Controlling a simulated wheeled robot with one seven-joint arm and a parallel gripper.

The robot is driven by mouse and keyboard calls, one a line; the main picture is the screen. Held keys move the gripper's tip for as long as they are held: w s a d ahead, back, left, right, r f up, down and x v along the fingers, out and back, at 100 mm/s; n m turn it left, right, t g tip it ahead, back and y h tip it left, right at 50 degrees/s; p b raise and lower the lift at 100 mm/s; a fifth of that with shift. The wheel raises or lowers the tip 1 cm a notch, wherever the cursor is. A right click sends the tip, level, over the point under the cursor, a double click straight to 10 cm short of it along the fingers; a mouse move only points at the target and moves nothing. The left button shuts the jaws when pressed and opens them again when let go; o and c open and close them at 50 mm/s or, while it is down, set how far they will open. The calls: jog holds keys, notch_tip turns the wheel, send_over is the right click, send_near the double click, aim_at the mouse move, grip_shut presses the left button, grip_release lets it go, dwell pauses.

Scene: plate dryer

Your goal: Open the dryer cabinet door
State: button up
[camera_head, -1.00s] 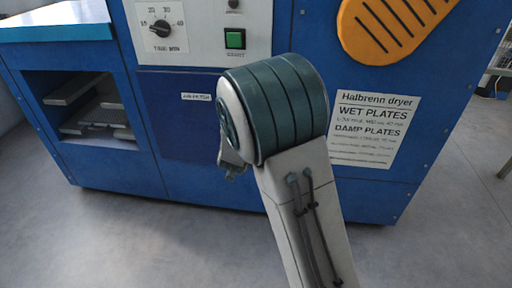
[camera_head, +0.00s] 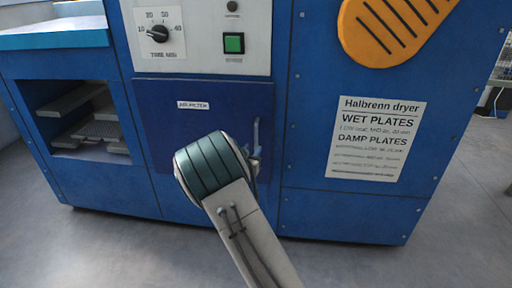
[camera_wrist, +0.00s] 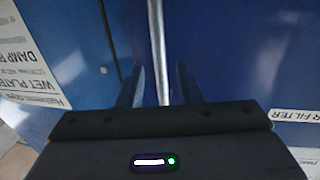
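The dryer cabinet door (camera_head: 215,118) is the dark blue panel labelled "AIR FILTER" in the head view, and it looks shut. Its slim metal handle (camera_head: 256,133) stands upright near the door's right edge. In the wrist view the handle (camera_wrist: 157,45) runs down between my two fingers. My gripper (camera_wrist: 160,80) is open, with one finger on each side of the bar and gaps visible. In the head view my gripper (camera_head: 254,163) is at the handle's lower part, largely hidden behind my wrist.
A control panel with a dial (camera_head: 159,33) and green button (camera_head: 234,42) is above the door. An open bay (camera_head: 85,112) is at left. A printed sign (camera_head: 376,138) and an orange slotted cover (camera_head: 395,28) are at right. The floor in front is clear.

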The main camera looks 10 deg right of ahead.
aim_at(255, 144)
jog(key=x, duration=0.5)
jog(key=shift+b, duration=0.4)
grip_shut()
